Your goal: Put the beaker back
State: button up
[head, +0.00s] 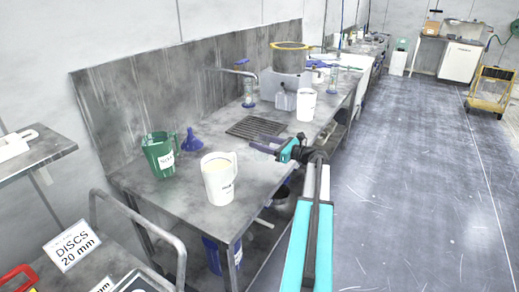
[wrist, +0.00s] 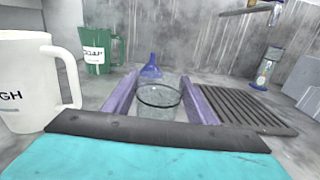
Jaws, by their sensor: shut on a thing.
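A clear glass beaker (wrist: 160,104) stands upright between the two fingers of my gripper (wrist: 162,88) in the wrist view. The gripper is shut on it. In the head view my gripper (head: 264,144) is over the front edge of the metal bench (head: 180,210), just in front of the drain grate. The beaker cannot be made out clearly there. I cannot tell whether its base touches the bench.
A white jug (head: 219,178) and a green jug (head: 158,154) stand left of my gripper. A blue funnel (head: 191,140) is behind them. The slotted grate (head: 256,128) lies beyond the gripper. Another white jug (head: 306,104) stands further along.

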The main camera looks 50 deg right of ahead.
jog(key=shift+w, duration=0.35)
jog(key=shift+w+f+p, duration=0.15)
jog(key=shift+f+p, duration=0.1)
jog(key=shift+f, duration=0.25)
jog(key=shift+w+f+p, duration=0.15)
jog(key=shift+f+p, duration=0.1)
jog(key=shift+f, duration=1.05)
jog(key=shift+f, duration=0.15)
jog(key=o, duration=1.3)
jog(key=shift+o, duration=0.2)
jog(key=shift+r, duration=0.2)
jog(key=b+v, duration=0.2)
jog(key=v, duration=1)
jog(key=shift+f+b, duration=0.1)
jog(key=shift+b, duration=0.2)
jog(key=shift+s, duration=0.1)
